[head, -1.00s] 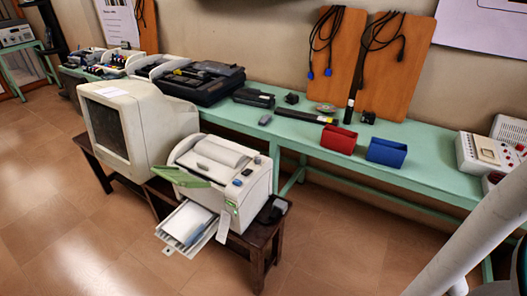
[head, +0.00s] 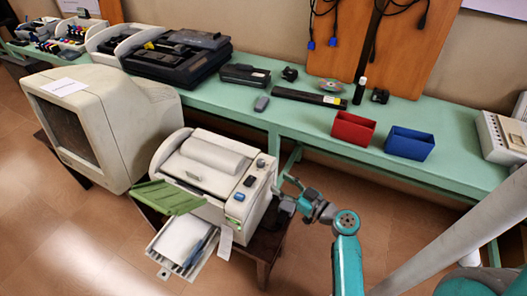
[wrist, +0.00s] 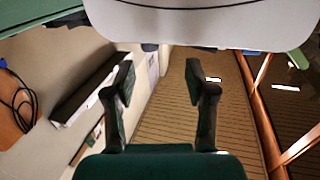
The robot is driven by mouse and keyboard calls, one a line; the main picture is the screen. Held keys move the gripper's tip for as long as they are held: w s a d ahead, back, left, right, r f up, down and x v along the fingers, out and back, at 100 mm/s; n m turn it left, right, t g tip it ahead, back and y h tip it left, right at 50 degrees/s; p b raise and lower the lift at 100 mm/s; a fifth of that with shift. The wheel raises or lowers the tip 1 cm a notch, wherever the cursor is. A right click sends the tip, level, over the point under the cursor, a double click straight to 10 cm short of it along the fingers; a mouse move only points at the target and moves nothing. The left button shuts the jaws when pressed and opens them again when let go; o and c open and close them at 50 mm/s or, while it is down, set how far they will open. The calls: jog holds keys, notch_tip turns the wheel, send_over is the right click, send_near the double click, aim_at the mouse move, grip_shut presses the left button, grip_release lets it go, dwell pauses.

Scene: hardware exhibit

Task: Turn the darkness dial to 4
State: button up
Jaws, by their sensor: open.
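A white desktop printer (head: 208,160) stands on a small dark wooden table, with a green flap open at its front and paper on its tray. Its right top edge carries a dark control (head: 249,181), a blue one (head: 238,197) and a small dark knob-like part (head: 261,162). No dial numbers are readable, and I cannot tell which part is the darkness dial. My gripper (head: 286,204) is by the printer's right side, small and partly unclear in the head view. In the wrist view my gripper (wrist: 160,82) is open and empty, below a pale rounded casing (wrist: 205,22).
A large beige monitor (head: 110,120) stands left of the printer. Behind is a green bench (head: 300,118) with a red bin (head: 353,129), a blue bin (head: 409,143) and several cartridges.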

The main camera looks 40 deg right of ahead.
aim_at(264, 165)
jog(key=w, duration=0.7)
jog(key=w+d+r, duration=0.1)
jog(key=w, duration=0.3)
jog(key=shift+w, duration=0.15)
jog(key=shift+a, duration=0.1)
grip_shut()
